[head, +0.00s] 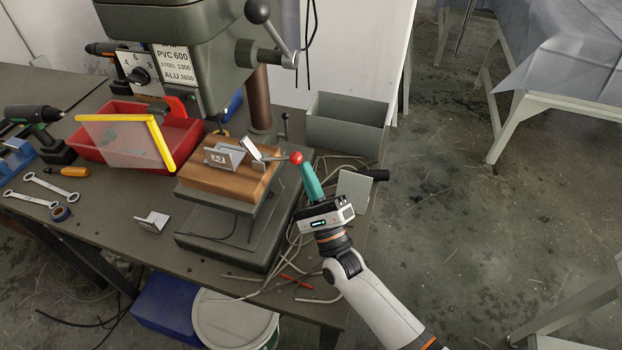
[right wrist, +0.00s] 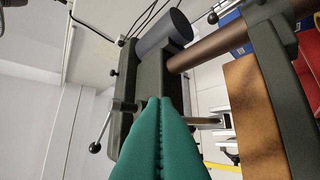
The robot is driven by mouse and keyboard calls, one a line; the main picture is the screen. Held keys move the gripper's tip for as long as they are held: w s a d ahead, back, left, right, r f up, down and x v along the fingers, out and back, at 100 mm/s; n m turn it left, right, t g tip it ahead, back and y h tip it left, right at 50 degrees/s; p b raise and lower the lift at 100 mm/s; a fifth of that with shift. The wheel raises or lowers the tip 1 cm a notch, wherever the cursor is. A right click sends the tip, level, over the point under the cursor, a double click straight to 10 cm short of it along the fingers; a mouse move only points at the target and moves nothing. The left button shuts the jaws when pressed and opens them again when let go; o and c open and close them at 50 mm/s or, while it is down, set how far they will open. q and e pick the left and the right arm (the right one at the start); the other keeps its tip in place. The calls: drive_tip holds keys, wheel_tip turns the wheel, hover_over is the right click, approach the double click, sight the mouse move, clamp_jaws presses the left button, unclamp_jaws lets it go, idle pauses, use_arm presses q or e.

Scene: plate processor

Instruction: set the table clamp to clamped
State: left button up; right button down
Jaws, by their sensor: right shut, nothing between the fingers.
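The drill press (head: 165,40) stands on the bench, with a wooden board (head: 225,185) on its table. A metal lever with a red ball (head: 297,158) sticks out at the board's right. A short upright lever with a dark knob (head: 285,117) stands by the column behind it. I cannot tell which lever is the table clamp, or its setting. My right gripper (head: 303,166) is shut and empty, its teal fingertips at the red ball; touching is unclear. In the right wrist view the shut fingers (right wrist: 160,105) point at dark grey machine parts. My left gripper is not in view.
A small marked bracket (head: 222,157) sits on the board. A red bin (head: 125,120) with a yellow-edged clear guard (head: 130,140) stands left. A grey open box (head: 345,125) is behind my right gripper. Loose cables and rods lie on the bench's right. Wrenches (head: 40,190) lie left.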

sight(298, 160)
drive_tip(key=r+n+g+p, duration=0.2)
drive_tip(key=p, duration=0.2)
drive_tip(key=a+r+n+g+y+p, duration=0.1)
drive_tip(key=r+n+g+p, duration=0.1)
drive_tip(key=r+p, duration=0.1)
drive_tip(key=a+r+n+g+p, duration=0.1)
drive_tip(key=r+n+g+p, duration=0.1)
drive_tip(key=p, duration=0.4)
drive_tip(key=shift+w+r+n, duration=0.2)
drive_tip(key=shift+w+n, duration=0.1)
drive_tip(key=shift+w+a+r, duration=0.25)
drive_tip(key=shift+a+r, duration=0.4)
drive_tip(key=shift+a, duration=0.1)
drive_tip(key=shift+w+a+r, duration=0.25)
drive_tip(key=shift+a+r, duration=0.35)
drive_tip(key=shift+a, duration=0.15)
drive_tip(key=shift+s, duration=0.1)
